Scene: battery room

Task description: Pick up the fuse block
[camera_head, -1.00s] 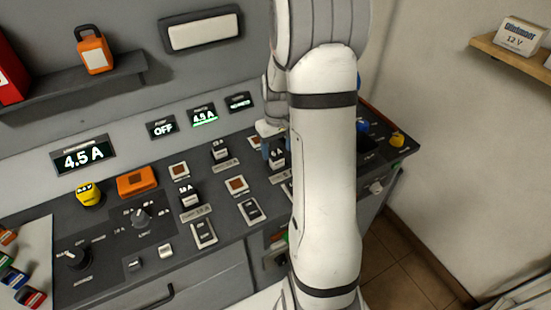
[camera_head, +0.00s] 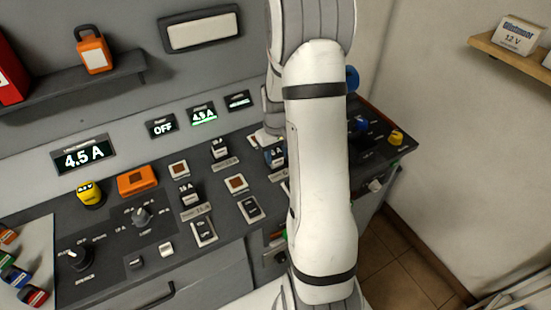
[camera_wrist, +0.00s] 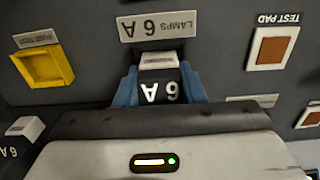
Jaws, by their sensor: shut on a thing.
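The fuse block (camera_wrist: 158,86) is black with a pale grey top and white "6 A" marking. In the wrist view it sits between the two blue fingers of my gripper (camera_wrist: 158,92), which are shut on its sides. A "LAMPS 6 A" label (camera_wrist: 158,26) lies on the panel just beyond it. In the head view my gripper (camera_head: 275,157) is low over the sloped panel, around the fuse block, partly hidden by my arm. I cannot tell whether the block is still seated in the panel.
In the wrist view, a yellow-framed socket (camera_wrist: 44,67) is at left, a brown test pad (camera_wrist: 272,48) at right, and another 6 A block (camera_wrist: 22,132) at lower left. In the head view, other fuse blocks (camera_head: 219,148) (camera_head: 189,195) stand left of my gripper.

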